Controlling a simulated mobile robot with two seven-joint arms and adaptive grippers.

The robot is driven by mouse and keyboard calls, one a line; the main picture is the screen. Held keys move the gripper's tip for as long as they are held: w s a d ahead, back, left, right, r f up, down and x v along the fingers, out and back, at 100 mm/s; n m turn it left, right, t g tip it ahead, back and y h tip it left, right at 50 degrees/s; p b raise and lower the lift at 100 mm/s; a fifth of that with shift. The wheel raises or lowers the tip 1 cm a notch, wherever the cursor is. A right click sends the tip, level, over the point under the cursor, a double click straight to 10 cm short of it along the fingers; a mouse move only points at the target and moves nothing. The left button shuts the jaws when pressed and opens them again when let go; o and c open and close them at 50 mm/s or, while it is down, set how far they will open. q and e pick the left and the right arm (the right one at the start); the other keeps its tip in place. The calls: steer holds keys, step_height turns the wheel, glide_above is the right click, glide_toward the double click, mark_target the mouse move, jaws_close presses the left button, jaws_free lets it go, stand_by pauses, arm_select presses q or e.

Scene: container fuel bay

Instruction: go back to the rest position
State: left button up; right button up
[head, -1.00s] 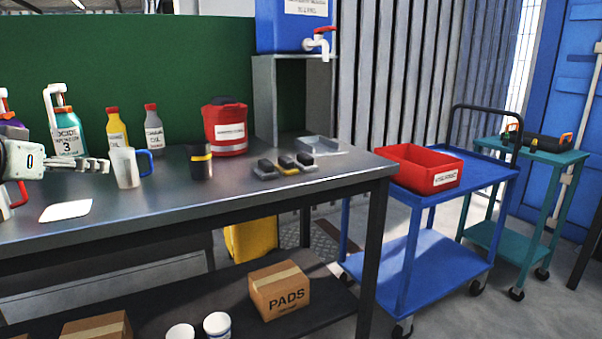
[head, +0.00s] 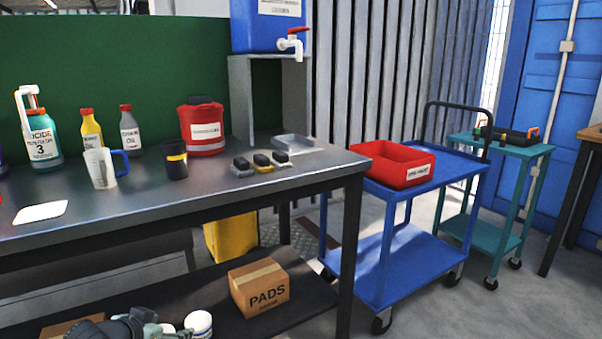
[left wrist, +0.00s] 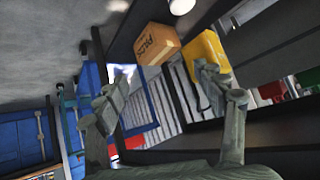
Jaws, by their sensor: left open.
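My left gripper (head: 125,328) shows at the bottom left edge of the head view, low in front of the bench's lower shelf, partly cut off by the frame. In the left wrist view its two fingers (left wrist: 163,75) are spread apart with nothing between them. Beyond them are the tilted-looking PADS carton (left wrist: 157,43) and the yellow container (left wrist: 206,62). My right gripper is in neither view.
The steel bench (head: 230,195) carries a clear mug with a blue handle (head: 101,168), a dark cup (head: 174,160), bottles and a red canister (head: 201,128). Below are the PADS carton (head: 259,286) and white tubs. A blue cart (head: 385,258) with a red bin (head: 392,164) stands right.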

arm_select(q)
steer(key=s+d+f+n+g+y, duration=0.1)
steer(key=s+f+g, duration=0.5)
steer(key=s+f, duration=2.1)
steer(key=shift+s+d+f+n+g+y, duration=0.35)
steer(key=shift+s+d+y, duration=0.2)
steer(key=shift+s, duration=0.7)
